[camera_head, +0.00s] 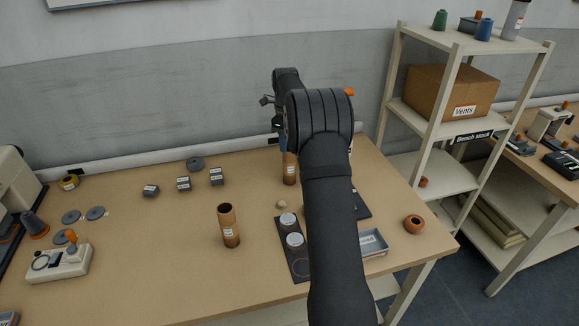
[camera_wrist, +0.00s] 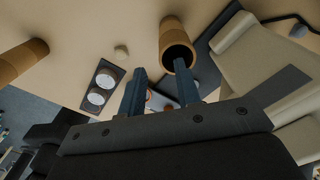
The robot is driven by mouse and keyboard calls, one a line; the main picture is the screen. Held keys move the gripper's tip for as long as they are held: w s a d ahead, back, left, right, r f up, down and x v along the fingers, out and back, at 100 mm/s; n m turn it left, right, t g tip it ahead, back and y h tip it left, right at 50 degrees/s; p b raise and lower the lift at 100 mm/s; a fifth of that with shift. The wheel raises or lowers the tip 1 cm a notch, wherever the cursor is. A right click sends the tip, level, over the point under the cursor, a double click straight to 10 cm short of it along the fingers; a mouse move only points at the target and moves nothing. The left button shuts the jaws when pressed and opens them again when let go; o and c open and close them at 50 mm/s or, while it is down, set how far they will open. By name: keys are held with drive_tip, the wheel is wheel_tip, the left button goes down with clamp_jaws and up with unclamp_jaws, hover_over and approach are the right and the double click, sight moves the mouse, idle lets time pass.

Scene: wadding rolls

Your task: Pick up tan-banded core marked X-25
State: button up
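Two brown cardboard cores stand upright on the table. One core (camera_head: 229,226) is front centre and also shows at the left edge of the wrist view (camera_wrist: 18,62). The other core (camera_head: 290,170) is at the back, beside my arm, and shows in the wrist view (camera_wrist: 172,36) with its dark open end toward me. Both carry small white labels, but I cannot read the marks or tell which is X-25. My gripper (camera_wrist: 161,67) is open, its two blue fingers apart, near the back core's open end. My arm hides most of the gripper in the head view.
A dark tray with two white-topped round pieces (camera_head: 294,240) lies beside my arm. A small tan lump (camera_head: 282,204), a grey tray (camera_head: 373,242) and an orange-brown ring (camera_head: 414,224) are nearby. Small grey blocks (camera_head: 184,184) lie at the back left. A shelf (camera_head: 418,135) stands right.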

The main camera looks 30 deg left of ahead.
sight(287, 174)
wheel_tip(287, 174, down, 10)
drive_tip(key=shift+w+r, duration=0.1)
clamp_jaws()
idle(0.4)
